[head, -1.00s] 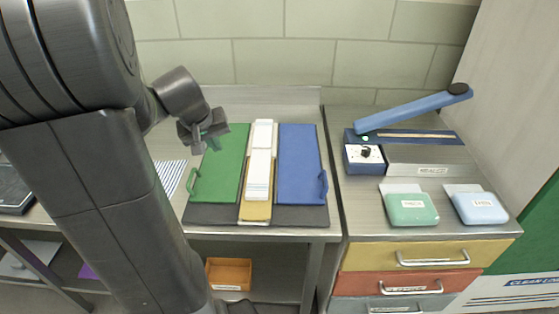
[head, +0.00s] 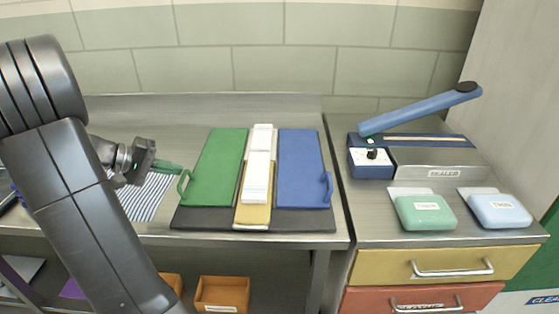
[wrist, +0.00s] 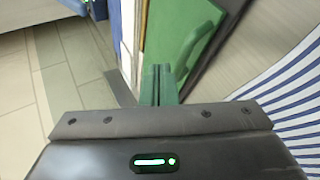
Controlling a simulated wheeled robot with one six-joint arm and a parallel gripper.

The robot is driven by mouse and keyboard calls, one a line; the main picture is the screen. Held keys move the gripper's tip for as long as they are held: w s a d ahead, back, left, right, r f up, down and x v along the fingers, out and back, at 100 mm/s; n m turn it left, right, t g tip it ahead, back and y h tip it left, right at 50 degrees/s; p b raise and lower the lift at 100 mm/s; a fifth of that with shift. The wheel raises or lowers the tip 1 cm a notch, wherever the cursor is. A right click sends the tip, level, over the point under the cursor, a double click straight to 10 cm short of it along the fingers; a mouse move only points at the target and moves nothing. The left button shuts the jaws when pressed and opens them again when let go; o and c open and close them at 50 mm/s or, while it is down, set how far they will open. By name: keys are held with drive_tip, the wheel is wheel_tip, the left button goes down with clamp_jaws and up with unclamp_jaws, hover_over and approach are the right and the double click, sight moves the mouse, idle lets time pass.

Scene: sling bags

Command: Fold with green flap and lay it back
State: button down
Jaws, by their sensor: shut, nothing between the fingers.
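The green flap (head: 215,167) lies flat on the left side of a black base board (head: 290,220), with its green handle (head: 183,186) at its left edge. A white folded cloth (head: 259,170) lies on the yellow middle panel (head: 248,213), and the blue flap (head: 304,170) lies flat on the right. My gripper (head: 172,167) is shut and empty, just left of the green flap near its handle. In the wrist view its green fingers (wrist: 160,84) are together, pointing toward the green flap (wrist: 175,32) and handle (wrist: 188,46). I cannot tell whether they touch it.
A striped cloth (head: 145,197) lies on the table under my gripper. To the right are a sealer with a raised blue lever (head: 420,107), a green pouch (head: 425,211) and a blue pouch (head: 495,209). An orange bin (head: 222,293) sits on the shelf below.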

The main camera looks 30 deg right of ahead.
drive_tip(key=shift+w+a+f+b, duration=0.15)
drive_tip(key=shift+f+b, duration=0.1)
drive_tip(key=shift+f, duration=0.25)
drive_tip(key=shift+a+f+b, duration=0.15)
drive_tip(key=shift+f+b, duration=0.05)
drive_tip(key=shift+f, duration=0.45)
drive_tip(key=shift+a+f, duration=0.1)
drive_tip(key=shift+f, duration=0.1)
drive_tip(key=shift+a+f, duration=0.1)
drive_tip(key=shift+a, duration=0.05)
drive_tip(key=w+p+v, duration=0.1)
drive_tip(key=v, duration=1.1)
drive_tip(key=shift+w+p, duration=0.25)
drive_tip(key=shift+p, duration=0.1)
